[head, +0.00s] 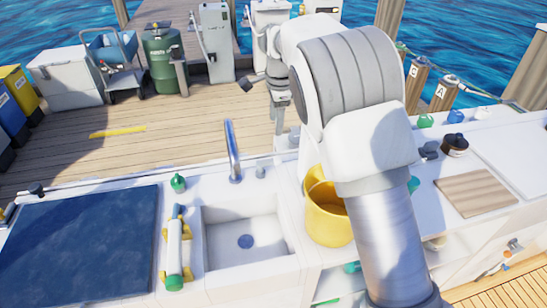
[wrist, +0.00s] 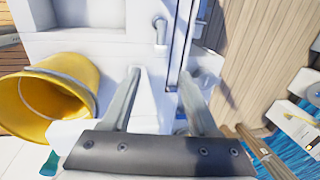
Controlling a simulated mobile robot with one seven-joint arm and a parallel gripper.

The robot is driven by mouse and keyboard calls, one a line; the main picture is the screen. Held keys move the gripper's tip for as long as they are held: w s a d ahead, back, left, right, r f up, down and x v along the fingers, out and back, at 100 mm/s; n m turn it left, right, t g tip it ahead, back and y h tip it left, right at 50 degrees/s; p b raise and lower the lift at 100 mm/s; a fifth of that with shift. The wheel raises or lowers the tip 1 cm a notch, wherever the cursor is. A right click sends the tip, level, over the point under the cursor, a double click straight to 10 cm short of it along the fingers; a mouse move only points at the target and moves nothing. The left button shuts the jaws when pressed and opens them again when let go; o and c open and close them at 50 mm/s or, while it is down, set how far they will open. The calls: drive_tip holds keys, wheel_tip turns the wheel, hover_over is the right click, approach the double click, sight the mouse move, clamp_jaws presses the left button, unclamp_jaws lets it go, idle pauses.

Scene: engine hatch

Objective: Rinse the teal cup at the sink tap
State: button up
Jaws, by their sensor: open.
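A teal object (head: 413,184), likely the teal cup, shows on the counter just right of my arm, which hides part of it. A teal piece also shows at the lower left of the wrist view (wrist: 50,163), partly cut off by my gripper. The tap also shows in the wrist view (wrist: 161,30). My gripper (wrist: 163,85) is open and empty above the counter's back edge, right of the tap and behind the yellow bucket.
The yellow bucket (head: 328,222) stands right of the sink, close to my arm. A green bottle (head: 178,183) and a rolling-pin-like object (head: 174,250) are left of the sink. A wooden board (head: 476,193) and a dark jar (head: 455,144) are at the right. Another teal item (head: 350,267) is on the lower shelf.

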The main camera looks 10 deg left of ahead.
sight(272, 159)
drive_tip(key=w+f, duration=0.1)
drive_tip(key=f, duration=0.4)
drive_tip(key=w+a+f+b, duration=0.1)
drive_tip(key=f, duration=0.5)
drive_tip(key=w+a+f, duration=0.1)
drive_tip(key=f, duration=0.5)
drive_tip(key=shift+f+b, duration=0.25)
drive_tip(key=shift+b, duration=0.05)
clamp_jaws()
drive_tip(key=shift+w+d, duration=0.1)
